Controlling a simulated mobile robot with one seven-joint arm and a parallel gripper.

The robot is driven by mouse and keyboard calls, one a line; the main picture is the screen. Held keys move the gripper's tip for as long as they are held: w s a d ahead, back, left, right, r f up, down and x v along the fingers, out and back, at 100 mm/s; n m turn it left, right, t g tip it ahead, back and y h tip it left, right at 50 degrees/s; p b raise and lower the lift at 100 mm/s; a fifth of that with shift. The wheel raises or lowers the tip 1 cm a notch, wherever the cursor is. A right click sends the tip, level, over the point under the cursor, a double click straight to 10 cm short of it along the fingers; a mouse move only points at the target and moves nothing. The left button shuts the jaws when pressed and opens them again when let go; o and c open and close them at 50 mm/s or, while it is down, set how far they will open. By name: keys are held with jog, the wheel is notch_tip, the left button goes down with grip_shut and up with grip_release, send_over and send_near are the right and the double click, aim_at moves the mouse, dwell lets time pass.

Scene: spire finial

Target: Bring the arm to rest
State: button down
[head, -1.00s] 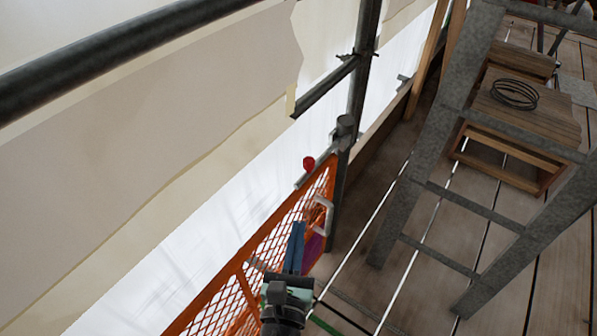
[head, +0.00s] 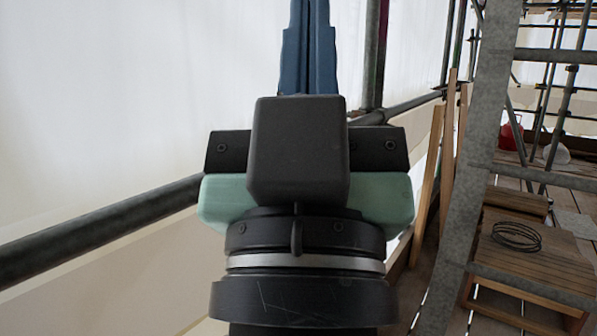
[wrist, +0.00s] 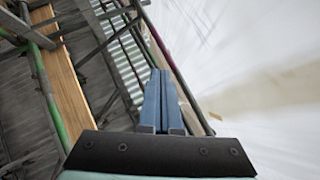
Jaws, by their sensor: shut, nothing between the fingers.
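My gripper (head: 309,45) stands upright close in front of the head camera, its blue fingers pointing up and their tips cut off by the top edge. The two fingers lie side by side, shut, with nothing held between them. In the wrist view the shut fingers (wrist: 161,85) point up and away, with scaffold poles, a plank and white sheeting beyond. My wrist and gripper body hide the middle of the head view.
A scaffold rail (head: 100,217) runs along the white sheeting (head: 130,90) at left. At right are a grey metal ladder-like frame (head: 470,150), a wooden crate-like box (head: 535,265) with coiled wire (head: 516,236) on it, leaning timbers (head: 432,170) and a red object (head: 511,135).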

notch_tip(320, 180, up, 33)
jog(key=s+y+p, duration=0.1)
jog(key=p, duration=3.1)
jog(key=shift+a, duration=0.35)
jog(key=shift+s+a+y, duration=0.1)
jog(key=shift+a+y, duration=0.1)
jog(key=shift+y, duration=0.2)
